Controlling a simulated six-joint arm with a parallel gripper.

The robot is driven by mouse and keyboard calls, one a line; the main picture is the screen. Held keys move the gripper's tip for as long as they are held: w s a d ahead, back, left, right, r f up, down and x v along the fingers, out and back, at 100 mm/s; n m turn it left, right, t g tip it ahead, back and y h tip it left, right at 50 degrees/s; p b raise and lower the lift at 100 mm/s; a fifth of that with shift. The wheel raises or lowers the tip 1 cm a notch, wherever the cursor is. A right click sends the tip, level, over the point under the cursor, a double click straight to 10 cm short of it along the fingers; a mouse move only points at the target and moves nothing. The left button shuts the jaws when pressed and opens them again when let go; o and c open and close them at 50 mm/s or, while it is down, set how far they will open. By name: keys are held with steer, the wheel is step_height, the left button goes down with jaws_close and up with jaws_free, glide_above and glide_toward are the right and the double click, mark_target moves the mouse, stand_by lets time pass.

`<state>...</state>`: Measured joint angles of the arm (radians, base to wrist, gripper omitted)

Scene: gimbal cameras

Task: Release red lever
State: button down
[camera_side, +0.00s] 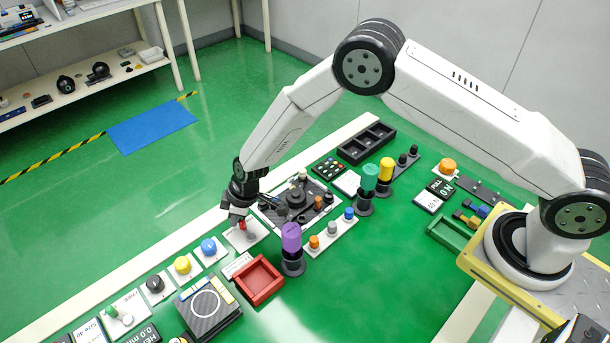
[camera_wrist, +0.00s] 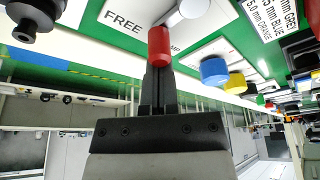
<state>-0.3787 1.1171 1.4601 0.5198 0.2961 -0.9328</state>
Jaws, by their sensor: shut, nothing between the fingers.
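The red lever (camera_side: 242,225) stands on a small white plate (camera_side: 252,240) left of the middle of the bench in the side view. In the wrist view its red cylindrical end (camera_wrist: 159,44) is at the fingertips, with a pale metal part (camera_wrist: 190,9) beyond it. My gripper (camera_side: 236,216) is low over the plate, right at the lever. In the wrist view its dark fingers (camera_wrist: 158,75) are together, with nothing held between them. The red end overlaps the tips; I cannot tell whether they touch. The plate reads "FREE", and other lettering is partly hidden behind the lever.
Blue (camera_side: 208,246), yellow (camera_side: 182,264) and black (camera_side: 155,284) knobs are on plates to the lower left. A purple cylinder (camera_side: 291,237) and red tray (camera_side: 259,279) stand to the right. A dark fixture (camera_side: 298,200) is close behind the gripper.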

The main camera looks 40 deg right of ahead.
steer(key=shift+d+m, duration=0.35)
steer(key=shift+m, duration=0.55)
steer(key=shift+d, duration=0.3)
steer(key=shift+w+d, duration=0.1)
steer(key=shift+w, duration=0.05)
steer(key=shift+w+d, duration=0.4)
steer(key=shift+w, duration=0.05)
steer(key=shift+r, duration=0.15)
steer(key=v, duration=0.9)
steer(key=shift+s+r, duration=0.35)
